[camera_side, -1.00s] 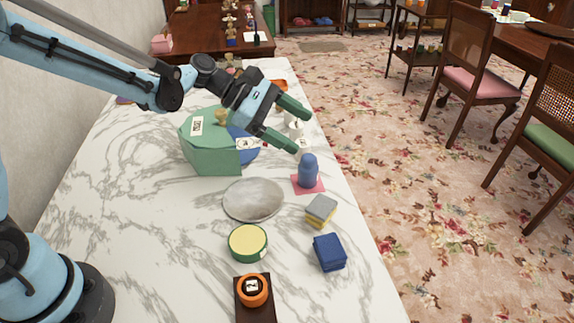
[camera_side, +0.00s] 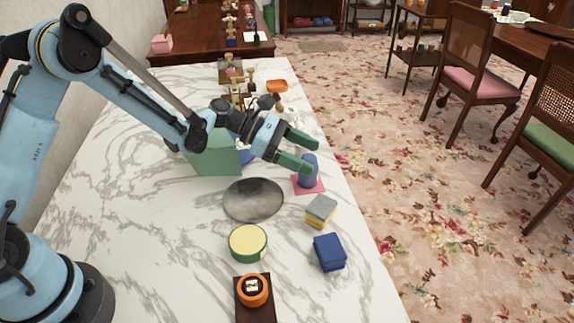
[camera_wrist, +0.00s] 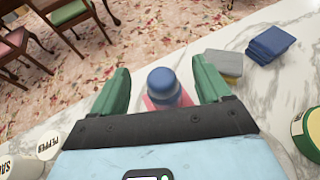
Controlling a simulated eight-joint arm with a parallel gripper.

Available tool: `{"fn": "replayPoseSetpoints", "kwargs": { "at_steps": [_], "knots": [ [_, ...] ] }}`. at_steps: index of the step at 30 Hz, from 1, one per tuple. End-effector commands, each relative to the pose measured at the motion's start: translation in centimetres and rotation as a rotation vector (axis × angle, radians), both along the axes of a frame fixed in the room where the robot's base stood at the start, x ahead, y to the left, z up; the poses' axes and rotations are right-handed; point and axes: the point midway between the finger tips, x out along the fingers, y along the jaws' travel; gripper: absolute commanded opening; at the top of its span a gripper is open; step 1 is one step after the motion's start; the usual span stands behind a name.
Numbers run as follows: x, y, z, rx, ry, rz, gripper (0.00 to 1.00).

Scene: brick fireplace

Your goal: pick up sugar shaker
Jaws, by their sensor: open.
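A blue shaker with a rounded top (camera_side: 311,158) stands upright on a small pink mat (camera_side: 313,190) near the counter's right edge. It carries no readable label, so I cannot confirm that it is the sugar shaker. My gripper (camera_side: 305,153) is open and empty, with its green fingers close to the shaker's top; one finger hides part of it in the side view. In the wrist view the shaker (camera_wrist: 163,82) appears between the spread fingers (camera_wrist: 161,70). Whether a finger touches it, I cannot tell.
A grey plate (camera_side: 253,200), a sponge (camera_side: 320,208), a folded blue cloth (camera_side: 329,252) and a yellow-topped green tin (camera_side: 248,242) lie nearer the camera. A green box (camera_side: 212,158) stands behind my wrist. White containers, one marked PEPPER (camera_wrist: 48,145), stand at lower left in the wrist view.

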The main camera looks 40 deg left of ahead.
Motion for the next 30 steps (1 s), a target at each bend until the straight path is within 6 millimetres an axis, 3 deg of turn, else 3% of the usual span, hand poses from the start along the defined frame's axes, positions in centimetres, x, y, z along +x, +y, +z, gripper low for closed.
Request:
{"fn": "replayPoseSetpoints", "kwargs": {
  "at_steps": [2, 6, 17, 27, 30],
  "knots": [
    [0.0, 0.0, -1.2, 0.0, 0.0, 0.0, 0.77],
    [0.6, -1.8, -1.9, 0.0, -0.001, -0.004, 0.77],
    [1.0, -2.6, -2.2, 0.001, -0.001, 0.001, 0.77],
    [1.0, -2.6, -2.2, 0.001, 0.0, 0.0, 0.26],
    [1.0, -2.6, -2.2, 0.0, 0.0, 0.0, 0.17]
  ]
}}
